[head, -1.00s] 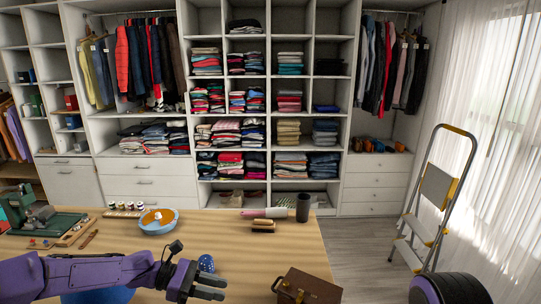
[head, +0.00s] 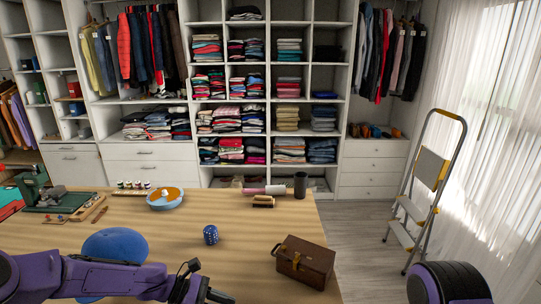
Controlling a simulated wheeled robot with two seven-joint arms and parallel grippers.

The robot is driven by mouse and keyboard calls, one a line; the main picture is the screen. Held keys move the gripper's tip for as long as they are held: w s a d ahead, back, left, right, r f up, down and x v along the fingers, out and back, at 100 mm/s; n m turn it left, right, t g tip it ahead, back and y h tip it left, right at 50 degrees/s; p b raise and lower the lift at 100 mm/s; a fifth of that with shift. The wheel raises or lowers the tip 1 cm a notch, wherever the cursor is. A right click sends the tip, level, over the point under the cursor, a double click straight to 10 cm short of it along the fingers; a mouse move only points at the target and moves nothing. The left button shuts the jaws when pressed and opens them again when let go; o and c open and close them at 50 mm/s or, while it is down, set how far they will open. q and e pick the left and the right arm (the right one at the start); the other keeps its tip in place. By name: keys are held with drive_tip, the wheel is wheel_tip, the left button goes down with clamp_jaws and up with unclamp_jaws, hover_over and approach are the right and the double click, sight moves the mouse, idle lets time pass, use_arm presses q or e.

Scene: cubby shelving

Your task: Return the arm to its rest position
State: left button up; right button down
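My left arm (head: 95,277), purple, comes in from the left along the bottom of the head view, above the table's front part. My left gripper (head: 218,297) is at the bottom edge and mostly cut off, so I cannot see its finger opening. Nothing shows held in the visible part. My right gripper is out of view.
The wooden table (head: 215,210) holds a blue ball (head: 116,245) partly behind my arm, a blue spotted die (head: 210,235), a brown case (head: 304,262), a blue bowl (head: 165,203), brushes (head: 263,201) and a dark cup (head: 300,185). A stepladder (head: 430,190) stands right.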

use_arm(q)
drive_tip(key=s+a+f+m+y+b, duration=0.2)
drive_tip(key=s+f+y+b, duration=0.15)
drive_tip(key=s+f, duration=0.75)
drive_tip(key=s+a+f+m+y+b, duration=0.25)
drive_tip(key=s+f+y, duration=0.35)
drive_tip(key=f, duration=0.8)
drive_tip(key=s+a+f+m+t+y+b, duration=0.2)
drive_tip(key=s+a+m+y, duration=0.4)
drive_tip(key=s+a, duration=0.7)
drive_tip(key=shift+s+a+f+m+t+b, duration=0.15)
drive_tip(key=shift+s+a+m+t+b, duration=0.2)
drive_tip(key=shift+s+m+t+b, duration=0.35)
drive_tip(key=shift+c, duration=0.4)
